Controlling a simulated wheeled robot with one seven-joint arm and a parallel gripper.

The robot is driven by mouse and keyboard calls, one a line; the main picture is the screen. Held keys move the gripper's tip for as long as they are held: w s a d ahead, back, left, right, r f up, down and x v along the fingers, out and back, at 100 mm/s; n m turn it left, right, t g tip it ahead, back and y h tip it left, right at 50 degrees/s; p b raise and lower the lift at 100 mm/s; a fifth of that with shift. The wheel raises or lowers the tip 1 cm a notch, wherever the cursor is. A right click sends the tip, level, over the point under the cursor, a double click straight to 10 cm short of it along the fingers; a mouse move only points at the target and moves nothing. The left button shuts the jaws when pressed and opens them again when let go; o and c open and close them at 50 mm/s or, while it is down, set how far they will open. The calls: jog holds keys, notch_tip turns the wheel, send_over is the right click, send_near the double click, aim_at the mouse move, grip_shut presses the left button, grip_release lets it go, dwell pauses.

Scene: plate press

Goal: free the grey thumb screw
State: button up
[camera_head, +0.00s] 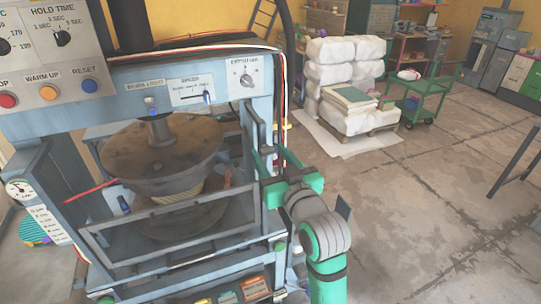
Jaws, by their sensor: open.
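I cannot make out the grey thumb screw for certain; it is too small or hidden behind my gripper. The blue-grey plate press (262,110) stands at the left, with a round rusty brown plate (165,150) inside it. A grey guard frame (150,212) spans the press's front opening. My gripper (265,158), green with dark fingers, is open beside the press's right front upright. Its fingers point away from me and overlap the upright in the picture. I cannot tell whether they touch it, and nothing shows between them.
A control panel (45,50) with dials and coloured buttons is at upper left. Loose wires run along the press's top and right side. White sacks (330,65) on a pallet and a green trolley (415,95) stand behind. The floor (430,190) at right is mostly clear.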

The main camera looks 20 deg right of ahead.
jog(key=c, duration=1)
jog(key=shift+c, duration=0.2)
